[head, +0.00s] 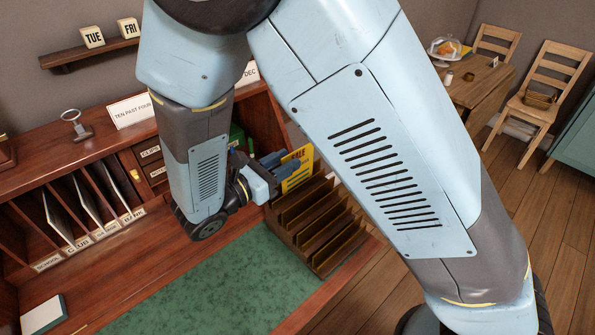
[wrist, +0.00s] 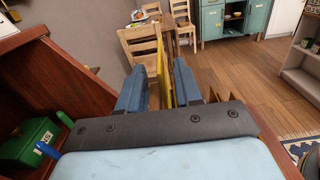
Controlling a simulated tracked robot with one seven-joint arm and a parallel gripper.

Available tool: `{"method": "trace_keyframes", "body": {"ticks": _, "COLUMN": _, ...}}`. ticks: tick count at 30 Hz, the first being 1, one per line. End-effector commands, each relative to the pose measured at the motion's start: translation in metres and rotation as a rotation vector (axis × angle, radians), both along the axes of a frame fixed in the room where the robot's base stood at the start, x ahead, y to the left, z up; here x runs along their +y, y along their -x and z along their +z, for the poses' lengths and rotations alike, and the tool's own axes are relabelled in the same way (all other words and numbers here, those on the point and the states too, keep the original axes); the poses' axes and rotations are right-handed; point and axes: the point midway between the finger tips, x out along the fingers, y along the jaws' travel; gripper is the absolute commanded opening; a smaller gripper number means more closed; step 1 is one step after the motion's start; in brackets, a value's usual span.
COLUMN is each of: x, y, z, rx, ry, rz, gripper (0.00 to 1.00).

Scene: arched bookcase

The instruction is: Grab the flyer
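The flyer (head: 299,162) is a yellow sheet with dark print, standing upright in the slotted wooden rack (head: 314,243) on the desk's right side. My gripper (head: 284,166) reaches it from the left, and its blue fingers cover part of the sheet in the head view. In the wrist view the flyer (wrist: 165,78) shows nearly edge-on between the two fingers of my gripper (wrist: 160,85). The fingers stand apart, with a gap visible on the left of the sheet; the flyer looks close to the right finger, and I cannot tell whether they touch.
The wooden desk (head: 90,262) has a green writing surface (head: 205,287) and labelled pigeonholes at the left. A green box (wrist: 28,142) lies left of my gripper in the wrist view. Beyond the rack is open wooden floor (head: 553,215), with chairs and a small table farther off.

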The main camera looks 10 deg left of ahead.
Motion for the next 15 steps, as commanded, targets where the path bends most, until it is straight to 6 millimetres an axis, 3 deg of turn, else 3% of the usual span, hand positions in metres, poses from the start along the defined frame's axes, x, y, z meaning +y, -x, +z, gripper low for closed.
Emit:
{"method": "trace_keyframes", "body": {"ticks": 9, "x": -0.027, "y": -0.029, "z": -0.001, "rx": 0.000, "ry": 0.001, "rz": -0.001, "gripper": 0.34}}
{"method": "trace_keyframes", "body": {"ticks": 15, "x": -0.031, "y": -0.035, "z": -0.001, "rx": 0.001, "ry": 0.001, "rz": 0.001, "gripper": 0.34}}
